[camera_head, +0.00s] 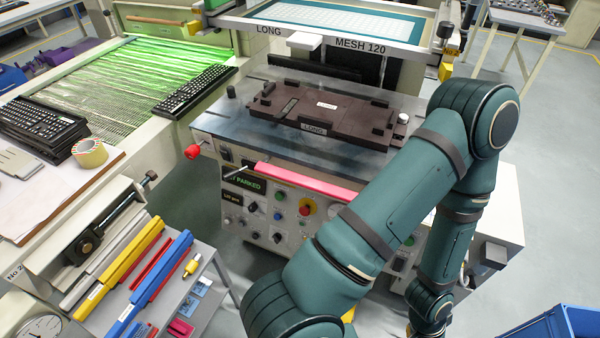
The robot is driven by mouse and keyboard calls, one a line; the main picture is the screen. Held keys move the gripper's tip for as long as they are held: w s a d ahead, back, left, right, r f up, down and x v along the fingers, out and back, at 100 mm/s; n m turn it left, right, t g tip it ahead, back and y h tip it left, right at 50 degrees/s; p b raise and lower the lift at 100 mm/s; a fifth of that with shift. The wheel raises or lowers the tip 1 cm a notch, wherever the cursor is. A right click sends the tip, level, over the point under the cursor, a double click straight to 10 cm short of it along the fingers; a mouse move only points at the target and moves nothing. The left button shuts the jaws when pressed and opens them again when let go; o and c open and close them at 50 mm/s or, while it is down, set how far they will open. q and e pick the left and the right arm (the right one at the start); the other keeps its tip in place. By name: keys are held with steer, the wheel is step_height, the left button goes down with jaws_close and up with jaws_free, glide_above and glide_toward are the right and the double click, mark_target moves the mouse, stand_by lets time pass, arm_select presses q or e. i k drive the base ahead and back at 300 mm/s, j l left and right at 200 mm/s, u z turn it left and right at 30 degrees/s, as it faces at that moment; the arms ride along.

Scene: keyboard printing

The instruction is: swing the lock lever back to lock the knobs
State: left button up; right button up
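The printing machine (215,128) stands in the middle, with a dark brown fixture marked LONG (345,112) on its bed. A red knob (193,152) sticks out at the bed's left front corner. A thin metal lever (235,172) with a dark mount sticks out just below and right of it; I cannot tell whether this is the lock lever or which way it is set. A black knob (231,91) and a pale round knob (403,117) stand beside the fixture. My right arm crosses the machine's right front, its forearm hanging down. Neither gripper shows.
A red bar (305,182) runs along the machine front above a panel with buttons and a PARKED display (248,184). Keyboards (196,90) and a tape roll (90,152) lie at left. A cart (210,312) holds coloured bars. A blue crate (555,325) is bottom right.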

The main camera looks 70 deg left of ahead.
mark_target(234, 172)
steer(key=u, duration=2.35)
